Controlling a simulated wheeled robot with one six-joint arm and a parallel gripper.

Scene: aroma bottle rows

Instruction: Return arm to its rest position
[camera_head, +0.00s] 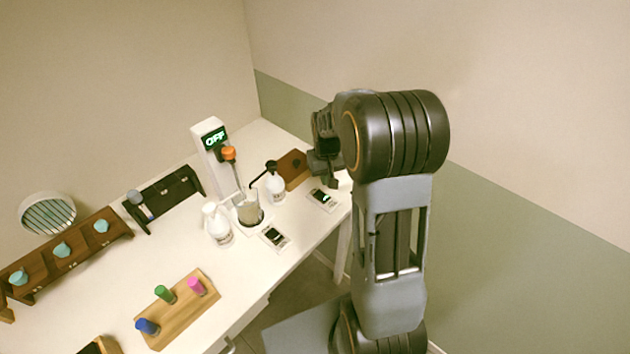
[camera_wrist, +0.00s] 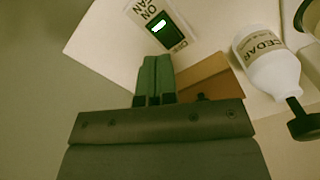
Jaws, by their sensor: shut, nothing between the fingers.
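My arm stands folded up at the right of the table in the head view, and my gripper (camera_head: 322,168) hangs over the table's right end. In the wrist view my gripper (camera_wrist: 154,72) shows its two fingers pressed together with nothing between them. The gripper appears apart from all of these.
Walls stand behind and right.

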